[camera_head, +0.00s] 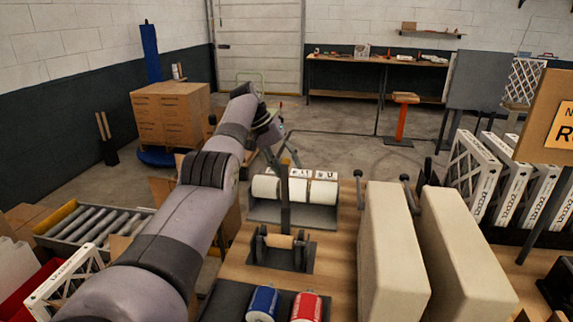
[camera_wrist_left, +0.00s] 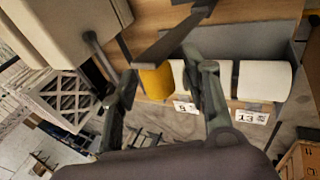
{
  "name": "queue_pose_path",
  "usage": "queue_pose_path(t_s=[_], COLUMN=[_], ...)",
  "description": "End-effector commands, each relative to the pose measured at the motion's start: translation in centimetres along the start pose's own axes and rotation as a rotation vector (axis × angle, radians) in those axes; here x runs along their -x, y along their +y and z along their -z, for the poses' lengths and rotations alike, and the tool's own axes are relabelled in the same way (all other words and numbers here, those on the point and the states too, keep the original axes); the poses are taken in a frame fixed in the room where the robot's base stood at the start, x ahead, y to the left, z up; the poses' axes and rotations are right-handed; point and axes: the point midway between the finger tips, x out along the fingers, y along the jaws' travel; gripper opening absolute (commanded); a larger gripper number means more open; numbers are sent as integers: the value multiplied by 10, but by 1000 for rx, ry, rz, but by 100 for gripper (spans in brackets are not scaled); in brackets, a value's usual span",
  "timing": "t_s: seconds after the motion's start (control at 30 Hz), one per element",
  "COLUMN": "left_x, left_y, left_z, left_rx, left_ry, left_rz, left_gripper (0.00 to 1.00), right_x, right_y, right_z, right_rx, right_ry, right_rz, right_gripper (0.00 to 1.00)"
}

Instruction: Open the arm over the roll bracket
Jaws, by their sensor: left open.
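The roll bracket (camera_head: 284,258) stands on the wooden bench, with dark side cheeks and a short tan roll or core between them. Its dark arm (camera_head: 285,205) stands roughly upright above it. My left gripper (camera_head: 281,158) is at the upper end of this arm, partly hidden by my own wrist. In the left wrist view, the left gripper (camera_wrist_left: 160,66) is open, its two fingers spread. A dark flat bar (camera_wrist_left: 168,40), likely the bracket arm, lies by the fingertips; I cannot tell whether they touch it. My right gripper is not in view.
Behind the bracket, a grey tray (camera_head: 262,212) holds white rolls (camera_head: 323,190). Two tall beige blocks (camera_head: 392,250) stand to the right. A blue roll (camera_head: 262,302) and a red roll (camera_head: 306,306) are in front. A roller conveyor (camera_head: 92,235) is at left.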

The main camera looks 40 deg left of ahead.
Motion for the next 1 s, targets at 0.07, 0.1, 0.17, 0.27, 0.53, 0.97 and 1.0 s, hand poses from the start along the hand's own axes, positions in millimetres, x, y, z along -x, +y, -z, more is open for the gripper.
queue_pose_path(t_s=[0.07, 0.1, 0.17, 0.27, 0.53, 0.97, 1.0], left_x=[0, 0, 1, 8, 55, 75, 75], left_y=[0, 0, 0, 0, 1, 0, 0], left_z=[0, 0, 0, 1, 0, 0, 0], left_rx=[0, 0, 0, -1, 1, -1, -1], left_ry=[1, 1, 1, 3, 4, 2, 2], left_rz=[0, -1, -1, -1, -4, 0, 0], left_gripper=[43, 43, 43, 43, 43, 43, 43], right_x=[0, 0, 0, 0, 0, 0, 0], right_y=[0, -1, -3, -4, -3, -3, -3], right_z=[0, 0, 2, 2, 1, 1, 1], right_rx=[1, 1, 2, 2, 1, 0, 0], right_ry=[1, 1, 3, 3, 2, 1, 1], right_rz=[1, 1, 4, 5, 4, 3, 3], right_gripper=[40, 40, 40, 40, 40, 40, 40])
